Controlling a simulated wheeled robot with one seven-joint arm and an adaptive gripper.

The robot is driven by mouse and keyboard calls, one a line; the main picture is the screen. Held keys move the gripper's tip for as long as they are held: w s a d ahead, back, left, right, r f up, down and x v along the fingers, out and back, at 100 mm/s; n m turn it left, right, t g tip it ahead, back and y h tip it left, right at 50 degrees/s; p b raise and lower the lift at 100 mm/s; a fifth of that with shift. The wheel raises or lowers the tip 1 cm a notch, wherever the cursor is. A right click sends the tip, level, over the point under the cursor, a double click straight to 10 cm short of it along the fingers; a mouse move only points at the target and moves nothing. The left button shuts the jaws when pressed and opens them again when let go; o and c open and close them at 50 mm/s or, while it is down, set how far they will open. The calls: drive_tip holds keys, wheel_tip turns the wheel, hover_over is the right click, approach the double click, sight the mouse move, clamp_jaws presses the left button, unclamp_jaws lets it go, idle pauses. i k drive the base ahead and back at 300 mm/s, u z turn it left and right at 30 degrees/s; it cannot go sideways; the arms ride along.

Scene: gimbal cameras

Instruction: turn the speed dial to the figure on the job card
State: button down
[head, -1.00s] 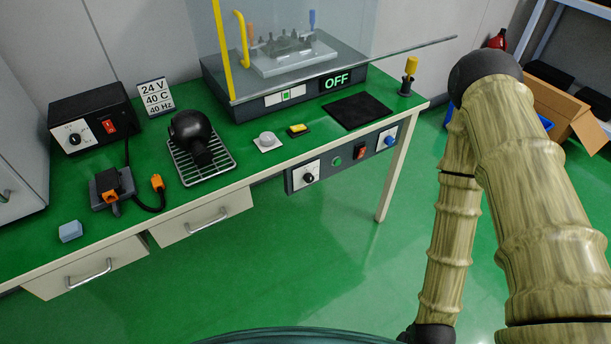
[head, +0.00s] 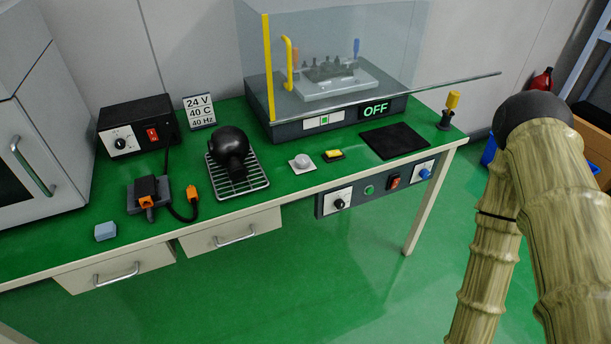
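The job card (head: 200,111) stands at the back of the bench and reads 24 V, 40 C, 40 Hz. A black knob on a white plate (head: 339,203) sits at the left of the panel under the bench's front edge. A blue knob on a white plate (head: 425,173) sits at that panel's right end. Another black knob (head: 120,142) is on the black box beside the card. I cannot tell which is the speed dial; the markings are too small to read. My arm's links show at the right, but my gripper is out of view.
A clear-guarded machine (head: 335,115) with an OFF display stands at the back; a thin rod juts out to its right. A black soldering-like tool on a rack (head: 240,185), a grey button (head: 301,163) and a yellow one (head: 334,155) are on the bench. Floor in front is clear.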

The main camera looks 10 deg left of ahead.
sight(339, 204)
drive_tip(key=z, duration=0.05)
drive_tip(key=k, duration=1.15)
drive_tip(key=u, duration=0.35)
drive_tip(key=i, duration=0.45)
drive_tip(key=u, duration=0.3)
